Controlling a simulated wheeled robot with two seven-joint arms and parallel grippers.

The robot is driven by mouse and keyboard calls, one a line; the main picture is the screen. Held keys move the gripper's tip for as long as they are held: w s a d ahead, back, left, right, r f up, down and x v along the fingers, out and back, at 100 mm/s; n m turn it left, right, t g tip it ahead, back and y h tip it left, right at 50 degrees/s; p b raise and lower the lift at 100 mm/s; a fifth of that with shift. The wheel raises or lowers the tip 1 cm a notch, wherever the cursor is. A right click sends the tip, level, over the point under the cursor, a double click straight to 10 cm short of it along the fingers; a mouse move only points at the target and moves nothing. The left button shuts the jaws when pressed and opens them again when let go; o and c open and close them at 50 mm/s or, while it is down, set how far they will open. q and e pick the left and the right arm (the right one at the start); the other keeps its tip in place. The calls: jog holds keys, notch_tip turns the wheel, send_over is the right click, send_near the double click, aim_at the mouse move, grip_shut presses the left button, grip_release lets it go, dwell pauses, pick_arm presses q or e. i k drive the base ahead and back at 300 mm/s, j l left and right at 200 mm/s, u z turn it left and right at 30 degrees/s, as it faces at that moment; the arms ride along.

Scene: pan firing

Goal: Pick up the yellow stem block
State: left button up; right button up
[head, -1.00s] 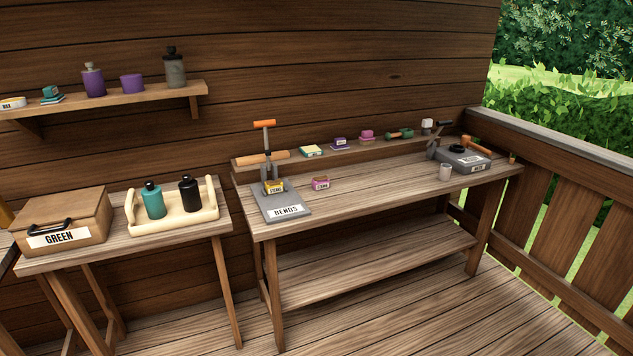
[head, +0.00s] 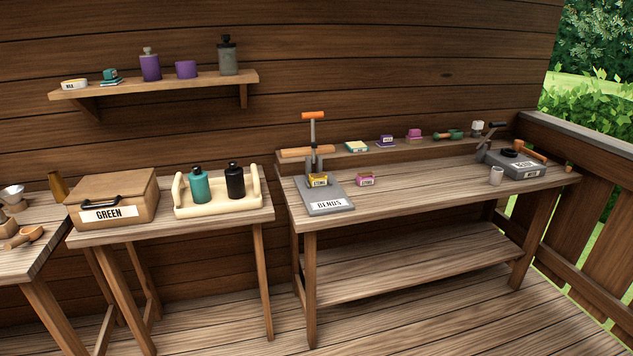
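The yellow stem block (head: 319,180) is small, with a pale label on its front. It sits at the foot of the orange-handled press on the grey BENDS base (head: 328,196), at the left end of the long workbench (head: 410,185). A pink labelled block (head: 366,179) lies on the bench just right of the base. Neither of my grippers is in view.
Left of the workbench, a smaller table holds the GREEN box (head: 112,196) and a cream tray (head: 216,209) with teal and black bottles. A grey press (head: 517,165) stands at the bench's right end. The deck floor (head: 450,325) in front is clear.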

aim_at(319, 179)
jog(key=i+l+u, duration=0.15)
jog(key=u, duration=0.15)
jog(key=i+l+u, duration=0.1)
jog(key=l+u, duration=0.15)
jog(key=l, duration=0.15)
jog(key=l+u, duration=0.3)
jog(key=i, duration=0.05)
